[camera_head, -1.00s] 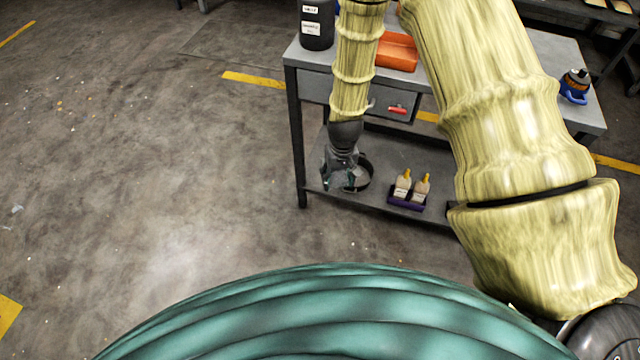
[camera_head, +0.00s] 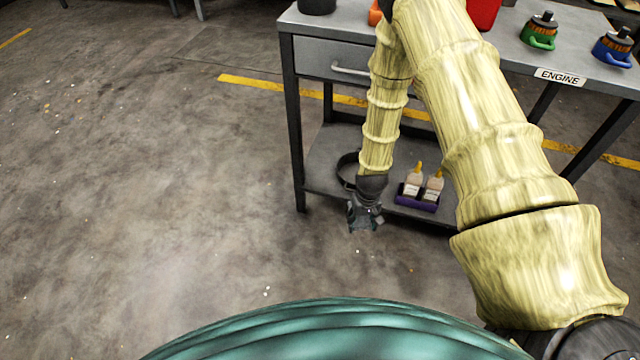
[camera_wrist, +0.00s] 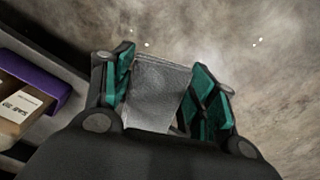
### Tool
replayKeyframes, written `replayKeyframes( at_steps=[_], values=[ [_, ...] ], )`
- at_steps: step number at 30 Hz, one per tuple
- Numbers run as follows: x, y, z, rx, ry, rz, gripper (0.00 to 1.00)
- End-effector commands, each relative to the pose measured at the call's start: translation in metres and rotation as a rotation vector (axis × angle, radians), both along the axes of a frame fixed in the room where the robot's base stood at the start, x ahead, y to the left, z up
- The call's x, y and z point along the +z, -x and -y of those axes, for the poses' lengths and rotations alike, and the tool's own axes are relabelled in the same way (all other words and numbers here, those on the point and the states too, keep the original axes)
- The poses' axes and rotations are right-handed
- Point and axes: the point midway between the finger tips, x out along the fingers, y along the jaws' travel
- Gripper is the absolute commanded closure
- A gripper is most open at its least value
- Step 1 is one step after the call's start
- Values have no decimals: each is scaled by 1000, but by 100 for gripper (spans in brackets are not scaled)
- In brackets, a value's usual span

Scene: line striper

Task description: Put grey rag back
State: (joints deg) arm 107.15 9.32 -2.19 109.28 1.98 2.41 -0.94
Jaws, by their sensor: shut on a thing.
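The grey rag (camera_wrist: 158,95) is a flat grey cloth between the two green-padded fingers of my gripper (camera_wrist: 163,68) in the wrist view. My gripper is shut on it. In the head view my gripper (camera_head: 364,222) points down, in front of the table's lower shelf and over the floor; the rag is too small there to make out clearly. A round dark container (camera_head: 346,172) stands on the lower shelf just behind my gripper, partly hidden by my arm.
A purple holder (camera_head: 416,202) with two yellow-tipped bottles sits on the lower shelf, right of my gripper. The tabletop (camera_head: 520,68) carries green and blue items and an ENGINE label (camera_head: 560,77). A closed drawer (camera_head: 325,58) is below it. Floor at left is clear.

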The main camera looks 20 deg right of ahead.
Motion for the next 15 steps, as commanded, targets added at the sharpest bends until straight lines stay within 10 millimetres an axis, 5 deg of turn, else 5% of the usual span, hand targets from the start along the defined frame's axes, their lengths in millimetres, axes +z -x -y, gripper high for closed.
replayKeyframes(
  at_steps=[1,6,11,15],
  values=[
    [-19,2,4,-4,2,0,63],
    [-42,5,12,-13,6,-1,63],
    [-48,1,14,-16,7,1,63],
    [-50,-20,10,-14,8,3,63]
  ],
)
